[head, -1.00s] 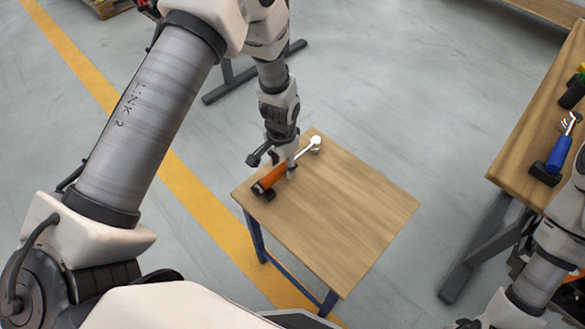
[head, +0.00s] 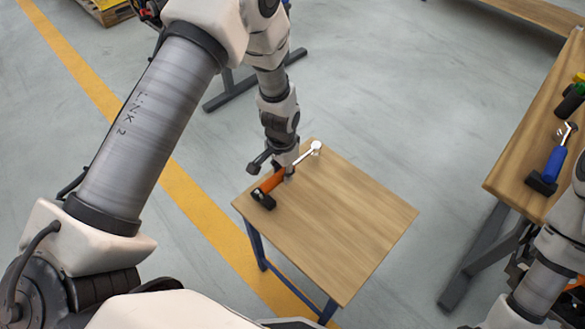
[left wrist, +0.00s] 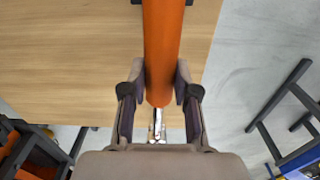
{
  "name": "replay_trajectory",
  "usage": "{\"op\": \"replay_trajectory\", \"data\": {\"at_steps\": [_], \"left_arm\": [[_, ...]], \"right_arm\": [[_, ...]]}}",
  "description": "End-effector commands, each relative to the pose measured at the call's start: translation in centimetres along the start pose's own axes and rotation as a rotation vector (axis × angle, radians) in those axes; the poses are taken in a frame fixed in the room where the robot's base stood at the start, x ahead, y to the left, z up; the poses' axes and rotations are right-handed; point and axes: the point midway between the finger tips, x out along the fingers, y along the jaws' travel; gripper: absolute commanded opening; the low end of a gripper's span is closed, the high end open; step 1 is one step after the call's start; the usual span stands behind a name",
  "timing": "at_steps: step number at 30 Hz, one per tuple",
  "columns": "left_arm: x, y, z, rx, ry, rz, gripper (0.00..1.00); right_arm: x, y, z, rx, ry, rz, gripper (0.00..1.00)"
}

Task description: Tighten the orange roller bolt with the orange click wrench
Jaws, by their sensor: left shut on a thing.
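The orange click wrench has an orange handle (head: 271,184), a black end and a silver head (head: 316,147). It is over the small wooden table (head: 340,225), near its far left edge. My left gripper (head: 285,174) is shut on its handle, near the metal shaft. I cannot tell if the wrench touches the tabletop. In the left wrist view the handle (left wrist: 162,45) runs between the two fingers (left wrist: 160,92). The orange roller bolt is not in view. My right arm shows at the lower right, its gripper out of view.
A wooden bench (head: 520,165) at the right carries a blue-handled wrench (head: 555,163) and another tool with a black and green handle (head: 571,101). A yellow line (head: 185,195) crosses the grey floor. Most of the small table is bare.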

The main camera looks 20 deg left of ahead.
Motion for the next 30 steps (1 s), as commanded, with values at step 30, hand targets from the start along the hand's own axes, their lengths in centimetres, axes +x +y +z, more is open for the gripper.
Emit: {"op": "replay_trajectory", "data": {"at_steps": [30], "left_arm": [[-8.3,0.0,-0.1,0.000,0.002,-0.001,0.00]], "right_arm": [[-7.3,-0.1,0.0,0.000,0.000,0.000,0.62]]}}
